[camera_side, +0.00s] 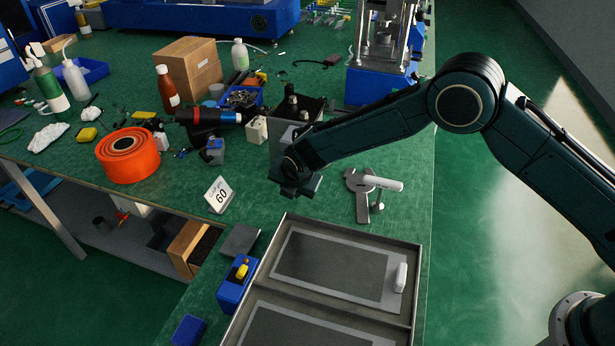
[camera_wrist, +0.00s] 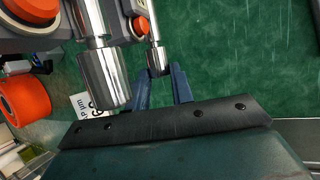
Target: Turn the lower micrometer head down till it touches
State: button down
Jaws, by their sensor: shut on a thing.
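In the wrist view my gripper (camera_wrist: 158,73) has its two blue fingers on either side of the small end of a slim shiny metal spindle (camera_wrist: 156,48), which I take to be the lower micrometer head. It is shut on that end. A much thicker chrome cylinder (camera_wrist: 103,75) stands beside it to the left. In the side view my gripper (camera_side: 297,187) is low over the green bench, in front of a grey device (camera_side: 283,135). My arm hides the micrometer head there. Whether its tip touches anything cannot be seen.
A grey T-shaped tool with a white handle (camera_side: 383,183) lies to the right. A framed tray (camera_side: 415,270) lies in front.

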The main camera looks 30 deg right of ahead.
jog(key=shift+s+d+f+m+t+y, duration=0.15)
jog(key=shift+m+t+y, duration=0.1)
jog(key=shift+t+y, duration=0.4)
jog(key=shift+s+d+f+m+t+y, duration=0.15)
jog(key=shift+m+t+y, duration=0.1)
jog(key=shift+t+y, duration=0.35)
jog(key=c, duration=2.2)
grip_release()
jog(key=shift+s+m+t+y, duration=0.1)
jog(key=shift+m+t+y, duration=0.2)
jog(key=shift+t+y, duration=0.6)
jog(key=c, duration=2.2)
grip_release()
jog(key=c, duration=1.2)
grip_release()
jog(key=v, duration=1.3)
jog(key=shift+s, duration=0.45)
jog(key=shift+r, duration=0.15)
